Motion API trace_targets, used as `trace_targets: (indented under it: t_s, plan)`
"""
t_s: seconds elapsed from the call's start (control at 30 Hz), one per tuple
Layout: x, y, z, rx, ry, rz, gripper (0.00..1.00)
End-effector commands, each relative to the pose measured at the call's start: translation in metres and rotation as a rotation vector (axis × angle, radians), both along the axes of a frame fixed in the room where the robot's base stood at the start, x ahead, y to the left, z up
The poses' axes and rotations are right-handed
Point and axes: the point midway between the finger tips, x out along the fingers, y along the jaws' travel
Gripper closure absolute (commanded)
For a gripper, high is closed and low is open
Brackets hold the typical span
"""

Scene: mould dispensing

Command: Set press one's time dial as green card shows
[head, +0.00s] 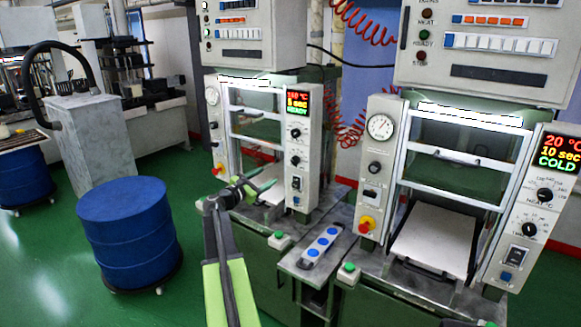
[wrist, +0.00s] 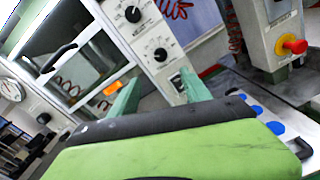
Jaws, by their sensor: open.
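Two presses stand side by side; no label tells me which is press one. The left press's display (head: 297,103) reads 160 °C, 5 sec, READY. Below it are an upper dial (head: 295,133) and a lower dial (head: 295,160), both black. The wrist view shows an upper dial (wrist: 133,13) and a lower dial (wrist: 160,54). My gripper (head: 257,183) is in front of the left press, left of its dial panel. Its green fingers (wrist: 160,92) are apart and empty, with the lower dial beyond and above the gap. I cannot make out a green card.
The right press's display (head: 559,153) reads 20 °C, 10 sec, COLD. A blue-button box (head: 318,246) sits between the presses. A red-yellow knob (wrist: 291,46) shows at the wrist view's right. A blue drum (head: 128,235) stands on the green floor at left.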

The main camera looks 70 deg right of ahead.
Motion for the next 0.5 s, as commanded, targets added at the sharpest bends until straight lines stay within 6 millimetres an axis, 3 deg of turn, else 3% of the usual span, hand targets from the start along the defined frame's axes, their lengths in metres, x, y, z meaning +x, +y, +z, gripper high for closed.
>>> trace_targets:
  t_s: [0.23,0.5]
  plan:
    - [-0.005,-0.017,0.001,-0.002,0.005,-0.003,0.44]
    - [-0.022,-0.080,0.001,-0.001,0.003,-0.003,0.44]
